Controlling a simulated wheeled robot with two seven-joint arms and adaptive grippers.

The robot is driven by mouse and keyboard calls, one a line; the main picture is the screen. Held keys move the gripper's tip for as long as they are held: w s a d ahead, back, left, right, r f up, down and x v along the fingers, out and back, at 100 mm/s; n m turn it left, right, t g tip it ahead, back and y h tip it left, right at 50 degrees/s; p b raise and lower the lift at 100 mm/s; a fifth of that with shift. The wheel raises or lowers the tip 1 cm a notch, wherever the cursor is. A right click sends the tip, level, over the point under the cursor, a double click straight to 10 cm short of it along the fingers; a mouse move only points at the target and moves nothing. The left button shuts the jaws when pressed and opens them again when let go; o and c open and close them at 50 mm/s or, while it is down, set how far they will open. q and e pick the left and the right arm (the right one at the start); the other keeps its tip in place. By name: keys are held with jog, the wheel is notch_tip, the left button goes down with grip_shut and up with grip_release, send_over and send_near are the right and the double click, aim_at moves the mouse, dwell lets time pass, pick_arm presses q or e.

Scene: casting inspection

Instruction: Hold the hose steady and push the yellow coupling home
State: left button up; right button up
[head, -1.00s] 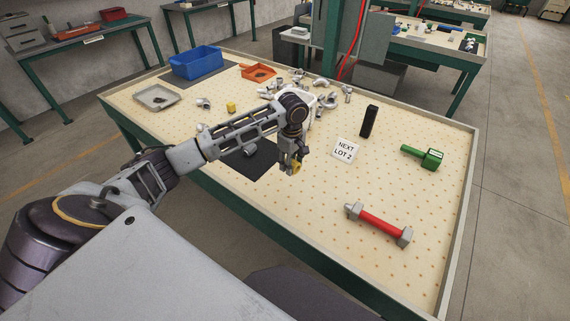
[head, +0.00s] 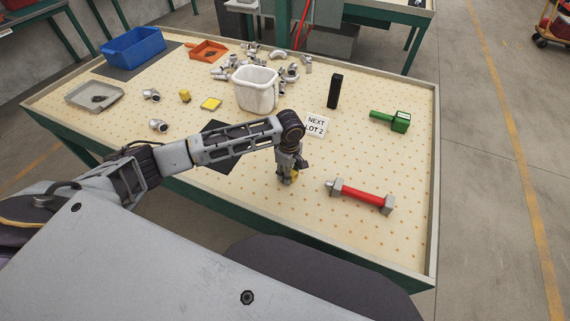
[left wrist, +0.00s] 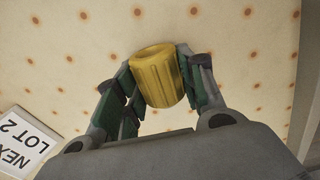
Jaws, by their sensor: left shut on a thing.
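My left gripper (head: 287,178) is shut on the yellow coupling (head: 295,175), a ribbed ring held between the fingertips in the left wrist view (left wrist: 158,80). It is over the pegboard table, left of the red hose (head: 360,195) and apart from it. The hose lies between a grey block (head: 334,187) at its left end and another grey block (head: 388,204) at its right end. The hose is outside the left wrist view. My right gripper is in neither view.
A "NEXT LOT 2" card (head: 317,124) lies behind my gripper. A white bin (head: 255,90), a black upright block (head: 334,91) and a green tool (head: 392,120) stand farther back. Metal castings lie around the bin. The table in front of the hose is clear.

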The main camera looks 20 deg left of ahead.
pick_arm(q)
jog(key=shift+w+n, duration=0.4)
jog(key=shift+w, duration=0.2)
jog(key=shift+w+d+n, duration=0.1)
jog(key=shift+d+n, duration=0.1)
jog(key=shift+n, duration=0.4)
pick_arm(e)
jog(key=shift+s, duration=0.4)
pick_arm(q)
jog(key=shift+d, duration=0.15)
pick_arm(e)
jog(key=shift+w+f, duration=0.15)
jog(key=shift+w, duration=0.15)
